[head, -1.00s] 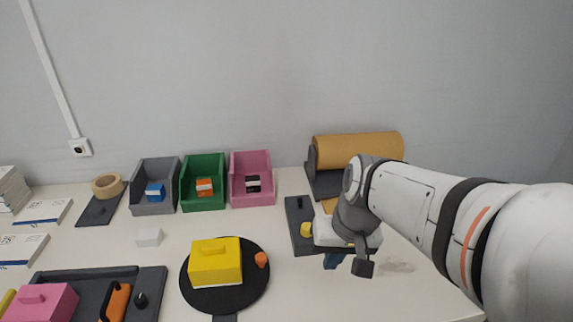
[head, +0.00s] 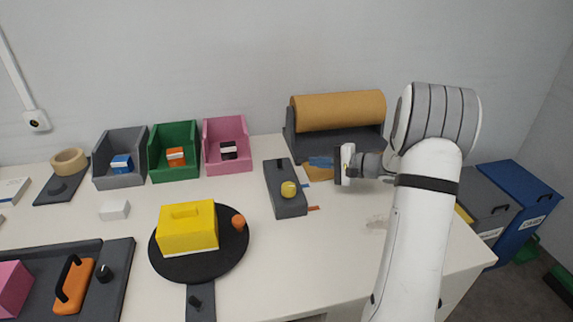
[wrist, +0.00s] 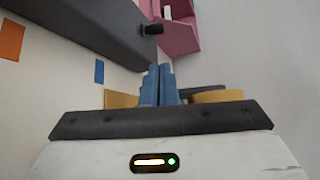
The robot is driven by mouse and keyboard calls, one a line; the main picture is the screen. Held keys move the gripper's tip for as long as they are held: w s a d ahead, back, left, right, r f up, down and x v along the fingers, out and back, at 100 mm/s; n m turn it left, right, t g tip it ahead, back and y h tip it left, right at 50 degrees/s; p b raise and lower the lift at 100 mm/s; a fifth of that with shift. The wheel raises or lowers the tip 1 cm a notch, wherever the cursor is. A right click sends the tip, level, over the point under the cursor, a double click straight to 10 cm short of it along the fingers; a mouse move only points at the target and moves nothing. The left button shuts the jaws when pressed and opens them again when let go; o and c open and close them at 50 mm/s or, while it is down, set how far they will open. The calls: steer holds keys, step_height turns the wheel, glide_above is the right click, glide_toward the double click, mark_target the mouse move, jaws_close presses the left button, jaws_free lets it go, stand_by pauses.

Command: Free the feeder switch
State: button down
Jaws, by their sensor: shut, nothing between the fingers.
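A dark grey block (head: 285,200), which I take to be the feeder's switch box, lies on the table right of centre in the head view. A black lever (head: 279,163) stands at its far end, and a rounded yellow piece (head: 288,189) sits near its middle. My gripper (head: 321,161) points left, just right of the block's far end, apart from the lever. In the wrist view its blue fingers (wrist: 158,85) are together and empty, below the black lever (wrist: 152,29). The yellow piece is hidden there.
A brown paper roll (head: 338,108) on a dark stand is behind my gripper. Grey, green and pink bins (head: 228,162) stand along the wall. A yellow box (head: 187,232) and an orange piece (head: 238,222) sit on a black disc.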

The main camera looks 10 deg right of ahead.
mark_target(288, 166)
stand_by(0.3)
steer(key=x, duration=1)
steer(key=shift+a, duration=0.35)
steer(key=shift+d, duration=0.2)
steer(key=shift+d+f+b, duration=0.1)
steer(key=shift+d+b, duration=0.05)
steer(key=shift+b, duration=0.7)
